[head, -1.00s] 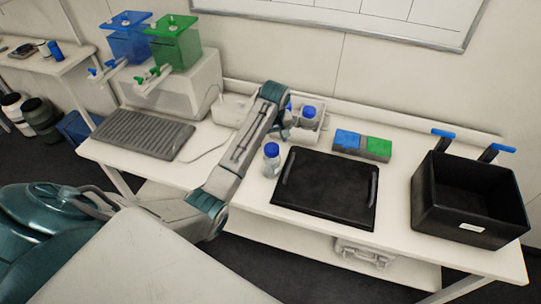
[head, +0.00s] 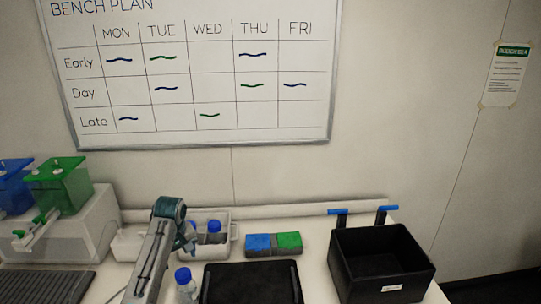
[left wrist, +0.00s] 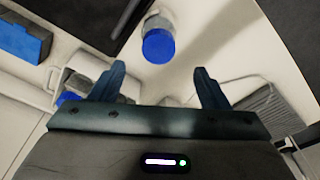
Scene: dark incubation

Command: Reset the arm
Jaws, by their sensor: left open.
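My left arm rises from the lower edge of the head view, and its gripper (head: 190,241) is small and partly hidden behind the wrist, beside the white rack. In the left wrist view the two fingers (left wrist: 160,70) are spread with nothing between them. A bottle with a blue cap (left wrist: 158,45) stands beyond the fingertips, apart from them. The same bottle (head: 187,290) shows at the lower edge of the head view, just right of my arm. My right gripper is in no view.
A white rack (head: 232,243) holds bottles behind my gripper. A black flat tray (head: 250,285), a blue and green block (head: 272,245) and an open black box (head: 385,275) lie to the right. Blue and green tanks (head: 65,187) stand left. A whiteboard (head: 200,75) hangs above.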

